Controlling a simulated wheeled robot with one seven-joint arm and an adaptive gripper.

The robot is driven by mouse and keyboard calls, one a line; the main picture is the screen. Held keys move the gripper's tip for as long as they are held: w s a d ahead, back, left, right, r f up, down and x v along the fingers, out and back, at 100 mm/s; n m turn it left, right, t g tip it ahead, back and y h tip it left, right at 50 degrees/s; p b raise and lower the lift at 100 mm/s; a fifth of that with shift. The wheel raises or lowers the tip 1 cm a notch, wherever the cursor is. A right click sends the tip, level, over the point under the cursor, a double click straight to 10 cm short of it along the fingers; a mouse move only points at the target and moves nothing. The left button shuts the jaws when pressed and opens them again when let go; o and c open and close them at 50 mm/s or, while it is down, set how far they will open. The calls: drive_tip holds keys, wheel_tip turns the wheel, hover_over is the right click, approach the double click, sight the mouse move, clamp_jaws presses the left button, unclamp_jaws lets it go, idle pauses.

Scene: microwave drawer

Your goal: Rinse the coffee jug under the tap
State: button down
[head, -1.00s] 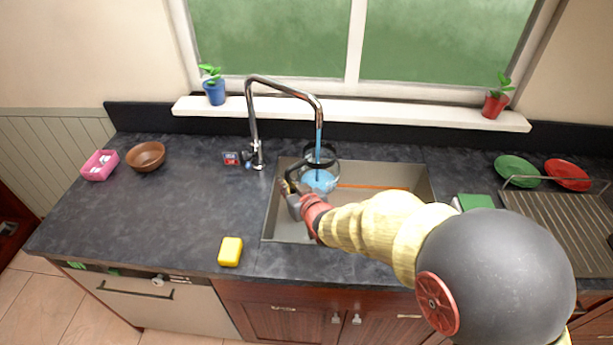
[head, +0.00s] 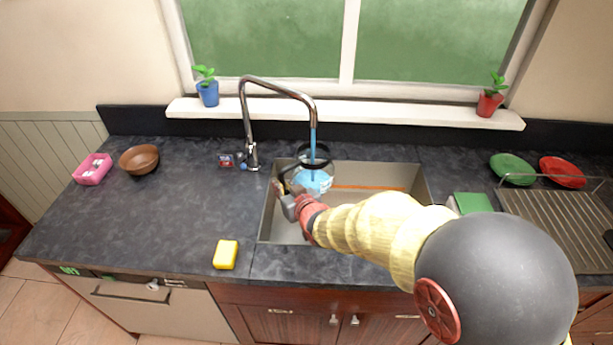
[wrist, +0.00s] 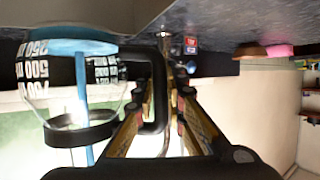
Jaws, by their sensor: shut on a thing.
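The glass coffee jug (head: 313,181) has a black rim band and a black handle. It is held over the sink (head: 370,205), under the tap (head: 279,85). A blue stream of water falls from the spout into the jug, and blue water shows inside. My gripper (head: 283,190) is shut on the jug's handle. In the wrist view the jug (wrist: 75,85) is at the left with white volume marks, and the handle lies between the fingers of my gripper (wrist: 158,92). The picture there is upside down, with the water stream crossing the jug's rim.
A yellow sponge (head: 226,254) lies on the counter front left of the sink. A brown bowl (head: 139,159) and pink box (head: 93,169) stand at the left. Green (head: 513,169) and red (head: 563,172) plates and a ridged drainer (head: 560,225) are at the right.

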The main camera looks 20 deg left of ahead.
drive_tip(key=shift+r, duration=0.15)
drive_tip(key=s+d+b, duration=0.2)
drive_tip(key=s, duration=0.5)
drive_tip(key=shift+s, duration=0.35)
idle(0.4)
idle(1.1)
drive_tip(key=s+d+r+p, duration=0.1)
drive_tip(key=s+r, duration=0.3)
drive_tip(key=s, duration=0.1)
drive_tip(key=shift+p, duration=0.3)
idle(0.8)
